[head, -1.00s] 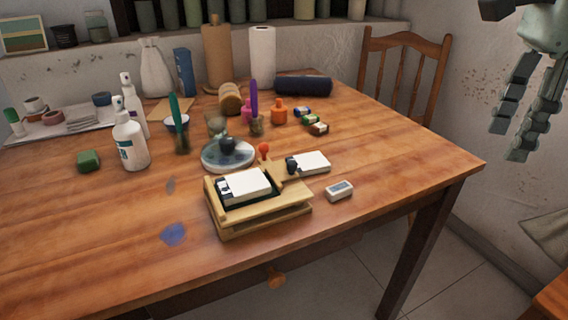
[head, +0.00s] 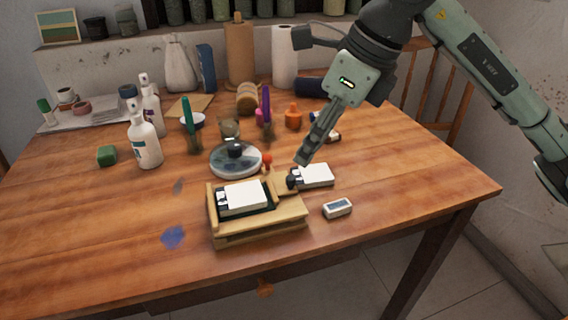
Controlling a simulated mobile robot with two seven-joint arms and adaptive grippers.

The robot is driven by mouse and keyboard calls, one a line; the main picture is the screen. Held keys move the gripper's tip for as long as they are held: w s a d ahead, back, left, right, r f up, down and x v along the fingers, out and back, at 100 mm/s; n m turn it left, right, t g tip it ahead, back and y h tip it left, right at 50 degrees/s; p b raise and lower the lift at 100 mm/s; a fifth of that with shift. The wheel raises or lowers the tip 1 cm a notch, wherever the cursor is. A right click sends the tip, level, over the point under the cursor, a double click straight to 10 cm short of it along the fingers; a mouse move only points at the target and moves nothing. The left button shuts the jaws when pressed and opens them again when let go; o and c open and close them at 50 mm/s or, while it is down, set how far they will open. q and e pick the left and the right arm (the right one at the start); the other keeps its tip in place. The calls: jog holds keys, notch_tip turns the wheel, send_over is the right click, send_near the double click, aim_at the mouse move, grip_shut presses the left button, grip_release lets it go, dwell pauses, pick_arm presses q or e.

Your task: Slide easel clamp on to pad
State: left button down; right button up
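The small wooden easel box (head: 258,229) sits near the table's front edge with a white pad (head: 243,195) lying in it. A wooden piece with a red knob (head: 267,158) rises at its back right; I cannot tell for sure whether this is the clamp. A black knob-like part (head: 292,182) is at the easel's right, beside a second white pad (head: 314,175). My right gripper (head: 305,158) points down just above and behind this second pad. Its fingers overlap from this angle, so their opening is unclear. My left gripper is out of view.
The table's right front is clear.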

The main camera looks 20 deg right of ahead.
aim_at(292, 178)
jog(key=x, duration=0.7)
jog(key=shift+a+f, duration=0.1)
jog(key=shift+f, duration=0.15)
jog(key=shift+c, duration=0.6)
grip_shut()
